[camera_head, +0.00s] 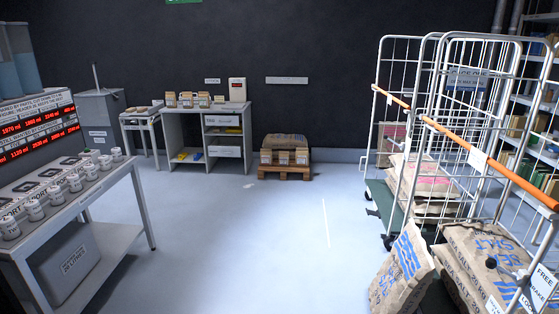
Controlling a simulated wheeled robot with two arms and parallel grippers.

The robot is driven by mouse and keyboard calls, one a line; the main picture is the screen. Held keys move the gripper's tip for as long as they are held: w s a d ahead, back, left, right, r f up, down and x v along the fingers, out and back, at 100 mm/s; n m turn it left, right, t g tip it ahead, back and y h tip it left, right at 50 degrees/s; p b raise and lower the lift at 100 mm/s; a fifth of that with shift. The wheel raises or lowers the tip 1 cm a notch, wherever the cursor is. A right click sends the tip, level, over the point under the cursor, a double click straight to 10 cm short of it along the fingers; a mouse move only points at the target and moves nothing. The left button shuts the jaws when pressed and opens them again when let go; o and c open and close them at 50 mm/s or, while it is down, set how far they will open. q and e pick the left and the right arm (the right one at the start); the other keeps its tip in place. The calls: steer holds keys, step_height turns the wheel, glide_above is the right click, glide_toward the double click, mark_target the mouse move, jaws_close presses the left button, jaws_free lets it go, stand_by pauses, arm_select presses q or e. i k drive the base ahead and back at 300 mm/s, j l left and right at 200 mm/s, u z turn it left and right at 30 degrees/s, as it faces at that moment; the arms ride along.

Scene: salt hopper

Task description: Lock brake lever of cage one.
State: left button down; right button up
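Two wire roll cages stand at the right. The nearer cage (443,100) has a long orange bar (500,165) and holds printed salt sacks (480,255). The farther cage (381,65) has a shorter orange bar (391,96) and sacks with pink print. At the lower right, a dark round knob (491,262), apparently the brake lever's end, shows in front of the sacks. Beside it is a white plate reading FREE (544,281), with a partly cut-off LOCK label below. Neither gripper is in view.
A bench (100,205) with several small jars and red displays stands at the left. A grey shelf unit (225,135) and a pallet with sacks (284,171) are at the back. Shelving lines the right wall. The floor (230,240) between is clear.

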mark_target(385, 137)
steer(key=i+j, duration=0.1)
steer(key=i, duration=0.95)
steer(key=i+z, duration=0.15)
steer(key=i, duration=0.85)
steer(key=i+z, duration=0.35)
steer(key=i, duration=0.15)
steer(key=i+z, duration=0.4)
steer(key=i+j+z, duration=0.35)
steer(key=i, duration=0.15)
steer(key=i+z, duration=0.6)
steer(key=z, duration=0.15)
